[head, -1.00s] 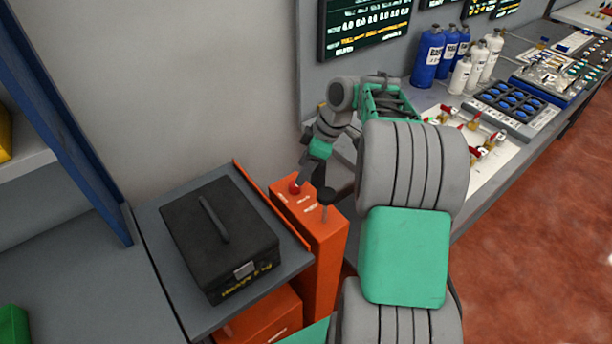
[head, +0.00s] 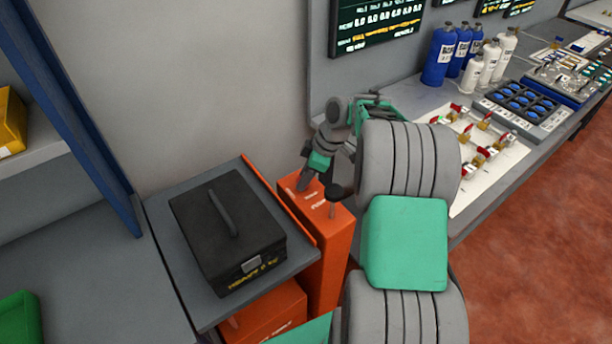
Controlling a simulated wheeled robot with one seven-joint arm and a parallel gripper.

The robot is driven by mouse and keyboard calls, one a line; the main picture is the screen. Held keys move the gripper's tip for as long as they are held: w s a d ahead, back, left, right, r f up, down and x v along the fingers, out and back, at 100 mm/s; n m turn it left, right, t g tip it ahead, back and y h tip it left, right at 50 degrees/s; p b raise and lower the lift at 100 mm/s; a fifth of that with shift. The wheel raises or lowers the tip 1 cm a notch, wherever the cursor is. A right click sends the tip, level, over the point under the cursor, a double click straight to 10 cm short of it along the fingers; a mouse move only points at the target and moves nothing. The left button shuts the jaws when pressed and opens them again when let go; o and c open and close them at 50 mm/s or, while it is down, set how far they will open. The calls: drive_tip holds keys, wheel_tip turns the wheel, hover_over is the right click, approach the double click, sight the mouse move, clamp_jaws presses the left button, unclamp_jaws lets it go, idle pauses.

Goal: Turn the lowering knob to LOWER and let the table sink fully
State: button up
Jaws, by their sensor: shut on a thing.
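The lift table (head: 171,262) is a grey platform beside an orange column (head: 331,245), its top a little below the column's top. My gripper (head: 301,187) points down at the column's top, at its back left, and is shut there. The red lowering knob is hidden under my fingers, so its setting does not show. A black knob on a stem (head: 334,192) stands just right of my gripper, apart from it. Small white lettering on the column's top is too small to read.
A black case (head: 228,235) with a handle sits on the lift table. An orange base part (head: 265,315) shows below it. A blue post (head: 85,120) stands at left. The bench at right holds blue bottles (head: 440,57), white bottles and red-handled valves (head: 480,157).

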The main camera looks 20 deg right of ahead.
clamp_jaws()
drive_tip(key=shift+d, duration=0.15)
